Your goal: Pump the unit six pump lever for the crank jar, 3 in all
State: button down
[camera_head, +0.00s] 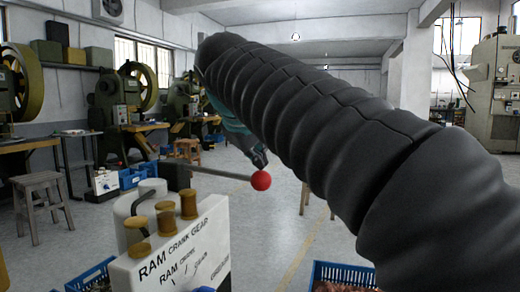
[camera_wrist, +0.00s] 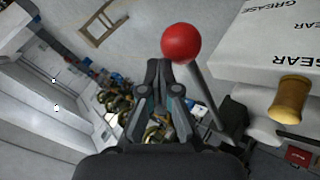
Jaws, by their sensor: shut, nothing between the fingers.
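A pump lever, a grey rod (camera_head: 215,172) ending in a red ball (camera_head: 261,181), sticks out roughly level to the right from behind a white panel unit (camera_head: 185,262) in the head view. My gripper (camera_head: 261,160) shows just above the ball, partly hidden by my dark ribbed arm. In the wrist view, the fingers of my gripper (camera_wrist: 164,66) are shut and empty. The red ball (camera_wrist: 181,42) is right beside the fingertips there, with the rod (camera_wrist: 200,95) running down to the right. I cannot tell whether they touch. No unit number is readable.
The panel reads "RAM CRANK GEAR" and carries several brass knobs (camera_head: 189,205); a pale cylinder (camera_head: 135,210) stands behind it. Blue crates (camera_head: 340,275) are low in front. A stool (camera_head: 42,200) and presses (camera_head: 120,110) stand farther back. Open floor (camera_head: 265,225) lies beyond the lever.

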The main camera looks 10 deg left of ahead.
jog(key=shift+d+f+b, duration=0.1)
jog(key=shift+f+b, duration=0.35)
jog(key=shift+f, duration=0.25)
dwell(0.6)
jog(key=shift+r, duration=0.1)
dwell(0.4)
jog(key=shift+a+r+p, duration=0.2)
jog(key=shift+r+p, duration=0.95)
jog(key=shift+p, duration=0.2)
jog(key=shift+a+r+p, duration=0.15)
jog(key=shift+r+p, duration=1.05)
jog(key=shift+p, duration=0.1)
jog(key=shift+a+r+p, duration=0.2)
jog(key=shift+r+p, duration=0.95)
jog(key=shift+p, duration=0.2)
jog(key=shift+w+a+r+p, duration=0.1)
jog(key=shift+a+r+p, duration=0.1)
jog(key=shift+r+p, duration=0.85)
jog(key=shift+a+r+p, duration=0.15)
jog(key=shift+r+p, duration=0.35)
jog(key=shift+r, duration=0.9)
jog(key=shift+d, duration=0.1)
